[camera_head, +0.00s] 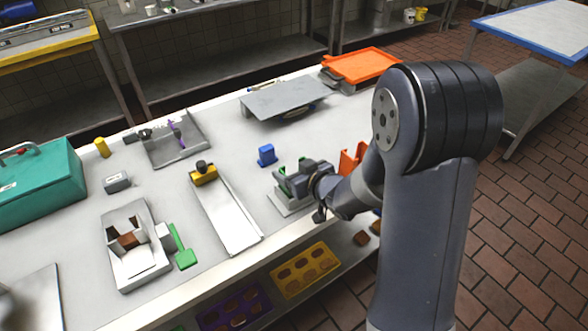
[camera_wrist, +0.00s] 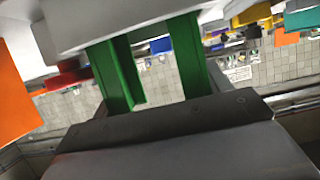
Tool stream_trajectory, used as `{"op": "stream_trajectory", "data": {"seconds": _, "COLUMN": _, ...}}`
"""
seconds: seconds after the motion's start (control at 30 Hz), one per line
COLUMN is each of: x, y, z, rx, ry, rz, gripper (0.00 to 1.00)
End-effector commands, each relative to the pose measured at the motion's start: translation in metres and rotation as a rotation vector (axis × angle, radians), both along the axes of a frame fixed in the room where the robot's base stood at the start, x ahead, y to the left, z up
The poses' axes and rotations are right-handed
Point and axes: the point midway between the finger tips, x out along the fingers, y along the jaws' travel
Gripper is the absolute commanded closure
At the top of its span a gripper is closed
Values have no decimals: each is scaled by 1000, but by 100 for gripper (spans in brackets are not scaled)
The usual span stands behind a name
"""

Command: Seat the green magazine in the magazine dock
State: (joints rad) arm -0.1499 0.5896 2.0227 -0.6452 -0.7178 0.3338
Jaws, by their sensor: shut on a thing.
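The green magazine (camera_head: 281,181) shows as green upright pieces at the right part of the bench. In the wrist view its two tall green walls (camera_wrist: 188,55) stand close in front of the camera, with a gap between them. My gripper (camera_head: 305,180) is at the magazine, shut on it and hiding part of it. A pale grey base (camera_head: 288,207) lies directly under the magazine; it may be part of the magazine or the dock. I cannot tell for sure which thing is the magazine dock. The fingertips' contact is hidden.
An orange upright piece (camera_head: 352,158) stands just right of my gripper. A blue block (camera_head: 266,155) is behind left. A long pale tray with a yellow block (camera_head: 203,176) and a pale device with a green lever (camera_head: 183,250) lie left. Bare bench separates them.

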Motion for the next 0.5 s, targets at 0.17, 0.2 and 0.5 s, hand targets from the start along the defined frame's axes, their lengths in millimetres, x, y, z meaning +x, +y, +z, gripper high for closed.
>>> {"op": "stream_trajectory", "data": {"seconds": 0.17, "x": 0, "y": 0, "z": -3, "rx": 0, "ry": 0, "rz": 0, "gripper": 24}}
{"op": "stream_trajectory", "data": {"seconds": 0.2, "x": 0, "y": 0, "z": -2, "rx": 0, "ry": 0, "rz": 0, "gripper": 21}}
{"op": "stream_trajectory", "data": {"seconds": 0.5, "x": 0, "y": 0, "z": -2, "rx": 0, "ry": 0, "rz": 0, "gripper": 6}}
